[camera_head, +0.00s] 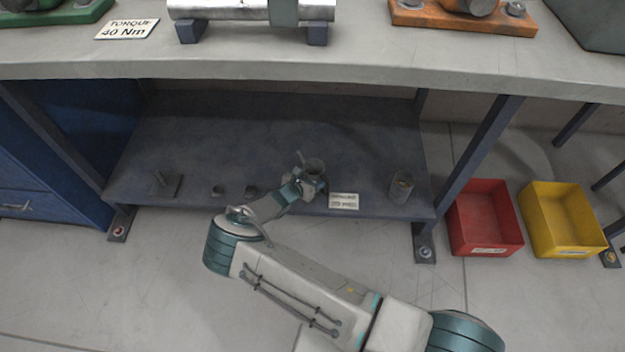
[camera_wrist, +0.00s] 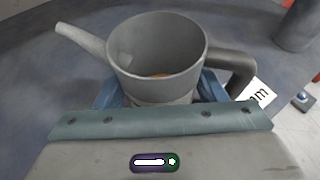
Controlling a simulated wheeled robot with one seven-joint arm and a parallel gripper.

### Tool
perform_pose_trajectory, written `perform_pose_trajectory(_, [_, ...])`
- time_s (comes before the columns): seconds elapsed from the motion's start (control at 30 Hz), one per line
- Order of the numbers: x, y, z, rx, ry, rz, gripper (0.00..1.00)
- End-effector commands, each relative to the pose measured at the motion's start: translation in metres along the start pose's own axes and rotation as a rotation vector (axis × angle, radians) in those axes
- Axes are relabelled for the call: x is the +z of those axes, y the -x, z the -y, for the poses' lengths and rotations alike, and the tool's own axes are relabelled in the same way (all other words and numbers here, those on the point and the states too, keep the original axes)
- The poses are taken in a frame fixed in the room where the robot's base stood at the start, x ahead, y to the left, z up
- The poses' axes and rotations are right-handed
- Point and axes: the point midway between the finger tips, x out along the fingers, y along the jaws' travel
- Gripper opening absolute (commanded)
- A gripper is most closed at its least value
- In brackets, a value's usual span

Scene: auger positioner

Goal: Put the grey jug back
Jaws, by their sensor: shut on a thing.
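The grey jug (camera_wrist: 157,60) has a long spout at its left and a handle at its right in the wrist view. Its open top faces up and something brownish shows at its bottom. My gripper (camera_wrist: 158,97) is shut on the jug, with a blue finger on each side of its lower body. In the head view the jug (camera_head: 313,168) is over the front part of the lower shelf (camera_head: 270,130), with my gripper (camera_head: 307,185) at its near side. I cannot tell whether the jug's base touches the shelf.
A white label (camera_head: 343,201) lies right of the jug at the shelf's front edge. A grey cylinder (camera_head: 401,187) stands farther right. Small parts (camera_head: 217,190) and a plate with a peg (camera_head: 165,184) are left. The bench top (camera_head: 360,67) overhangs the shelf. Red (camera_head: 485,218) and yellow (camera_head: 562,220) bins stand on the floor.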

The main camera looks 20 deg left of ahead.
Motion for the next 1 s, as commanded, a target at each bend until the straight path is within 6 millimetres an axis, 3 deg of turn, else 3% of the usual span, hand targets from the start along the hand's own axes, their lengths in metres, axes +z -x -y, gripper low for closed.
perform_pose_trajectory(0.07, [-0.009, -0.004, 0.000, 0.000, 0.000, 0.003, 0.29])
perform_pose_trajectory(0.4, [-0.011, -0.005, -0.001, 0.000, -0.001, 0.002, 0.29])
perform_pose_trajectory(0.43, [-0.011, -0.005, 0.000, 0.000, -0.001, 0.000, 0.70])
perform_pose_trajectory(0.5, [-0.011, -0.004, 0.000, 0.000, -0.001, 0.000, 0.86])
perform_pose_trajectory(0.87, [-0.006, -0.003, 0.000, 0.000, -0.001, 0.001, 0.86])
perform_pose_trajectory(1.0, [-0.006, 0.019, -0.001, 0.002, 0.000, -0.001, 0.86])
